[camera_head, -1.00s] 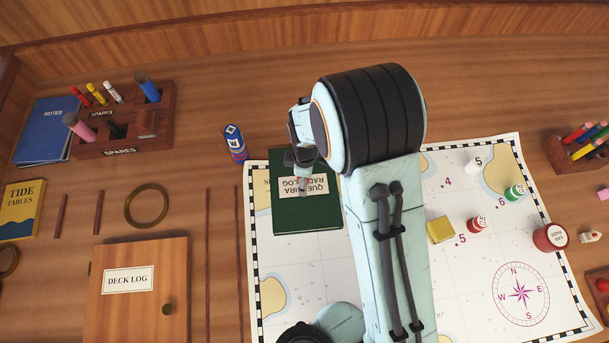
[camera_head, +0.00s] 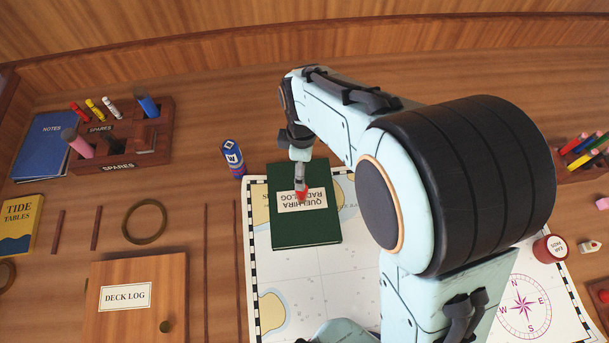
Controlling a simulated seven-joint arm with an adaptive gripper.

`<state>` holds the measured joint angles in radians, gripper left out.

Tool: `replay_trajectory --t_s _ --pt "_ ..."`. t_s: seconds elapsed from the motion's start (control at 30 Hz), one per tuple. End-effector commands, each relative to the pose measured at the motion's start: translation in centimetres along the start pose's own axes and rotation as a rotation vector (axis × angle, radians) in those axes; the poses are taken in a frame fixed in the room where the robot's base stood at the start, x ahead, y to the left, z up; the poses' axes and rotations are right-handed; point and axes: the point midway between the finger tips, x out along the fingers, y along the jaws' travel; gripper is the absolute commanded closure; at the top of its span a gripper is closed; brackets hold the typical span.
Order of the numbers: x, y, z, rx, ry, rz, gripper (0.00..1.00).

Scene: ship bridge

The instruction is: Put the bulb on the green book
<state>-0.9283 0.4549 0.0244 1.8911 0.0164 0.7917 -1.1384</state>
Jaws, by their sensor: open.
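A small red shape (camera_head: 301,196) shows at the fingertips, over the label. I cannot tell whether it is the bulb or part of the fingers, or whether it touches the book. No other bulb can be made out; my arm hides much of the chart.
The spares rack (camera_head: 122,165) is at upper left, the deck log box (camera_head: 135,320) at lower left. The chart's left part (camera_head: 300,280) is clear.

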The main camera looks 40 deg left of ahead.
Motion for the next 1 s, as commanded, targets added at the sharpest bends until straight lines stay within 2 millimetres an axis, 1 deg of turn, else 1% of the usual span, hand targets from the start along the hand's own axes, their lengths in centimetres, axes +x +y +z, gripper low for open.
replay_trajectory --t_s 0.1,0.3,0.37,0.43,0.47,0.5,0.57,0.6,0.63,0.67,0.7,0.73,0.8,0.9,1.0 --pt "-0.6 0.0 0.0 0.0 0.0 0.0 0.45" --pt "-0.7 0.0 0.1 0.003 0.0 -0.001 0.45" --pt "-1.1 -0.1 0.7 0.032 0.001 0.0 0.45" --pt "-2.2 -0.3 2.7 0.132 0.004 0.001 0.45" --pt "-3.0 -0.6 4.0 0.201 0.007 0.001 0.45" --pt "-4.2 -1.3 6.2 0.319 0.01 0.0 0.45" --pt "-6.1 -3.0 10.0 0.538 0.017 -0.001 0.45" --pt "-7.2 -4.7 12.4 0.7 0.022 -0.005 0.45" --pt "-8.0 -6.1 14.1 0.826 0.026 -0.007 0.45" --pt "-8.6 -7.7 15.6 0.949 0.029 -0.011 0.45" --pt "-9.3 -9.8 17.2 1.109 0.034 -0.015 0.45" --pt "-9.7 -11.4 18.1 1.225 0.037 -0.019 0.45" --pt "-10.2 -14.9 19.6 1.471 0.045 -0.026 0.45" --pt "-10.2 -18.6 20.4 1.743 0.053 -0.037 0.45" --pt "-10.0 -20.8 20.4 1.905 0.058 -0.045 0.45"
